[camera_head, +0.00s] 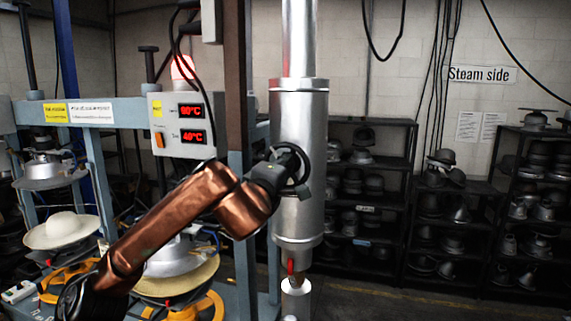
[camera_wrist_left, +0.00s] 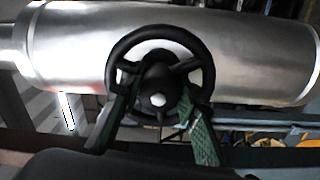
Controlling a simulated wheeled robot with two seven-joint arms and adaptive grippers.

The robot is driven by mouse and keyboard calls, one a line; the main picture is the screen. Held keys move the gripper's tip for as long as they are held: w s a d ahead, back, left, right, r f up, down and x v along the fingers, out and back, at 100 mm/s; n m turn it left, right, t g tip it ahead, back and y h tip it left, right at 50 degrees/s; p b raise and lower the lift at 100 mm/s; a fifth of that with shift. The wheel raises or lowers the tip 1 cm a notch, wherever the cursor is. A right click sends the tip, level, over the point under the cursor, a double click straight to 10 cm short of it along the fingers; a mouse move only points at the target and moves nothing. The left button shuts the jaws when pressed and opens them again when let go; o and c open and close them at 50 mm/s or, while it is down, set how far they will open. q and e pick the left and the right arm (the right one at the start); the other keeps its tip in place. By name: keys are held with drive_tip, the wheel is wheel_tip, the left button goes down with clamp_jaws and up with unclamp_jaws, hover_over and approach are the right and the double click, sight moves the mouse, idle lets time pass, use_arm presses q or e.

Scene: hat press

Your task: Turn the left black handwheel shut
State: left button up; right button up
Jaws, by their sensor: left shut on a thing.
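The black handwheel (camera_head: 300,160) sits on the front of a vertical silver cylinder (camera_head: 298,110) in the head view. In the left wrist view the handwheel (camera_wrist_left: 203,60) shows a round black rim, spokes and a hub with a pale centre nut. My left gripper (camera_head: 285,172) reaches up to it from the lower left and partly hides its left side. In the left wrist view my left gripper (camera_wrist_left: 155,128) has one green-padded finger on each side of the wheel's lower hub and spokes, shut on it. My right gripper is not in view.
A red-handled part (camera_head: 291,267) hangs below the cylinder. Hat presses stand at left on a blue frame (camera_head: 95,165). Shelves of hat forms (camera_head: 365,160) stand behind at right.

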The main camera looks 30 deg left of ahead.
use_arm(q)
drive_tip(key=m, duration=0.2)
drive_tip(key=m+p, duration=0.1)
drive_tip(key=shift+f+m, duration=0.2)
drive_tip(key=shift+m, duration=0.2)
drive_tip(key=shift+f+m+p, duration=0.1)
drive_tip(key=shift+m+p, duration=0.7)
drive_tip(key=shift+m, duration=0.7)
drive_tip(key=o, duration=0.8)
drive_tip(key=shift+o, duration=0.4)
drive_tip(key=shift+s+r, duration=0.1)
drive_tip(key=shift+r, duration=0.1)
drive_tip(key=v, duration=1.1)
drive_tip(key=shift+s, duration=0.4)
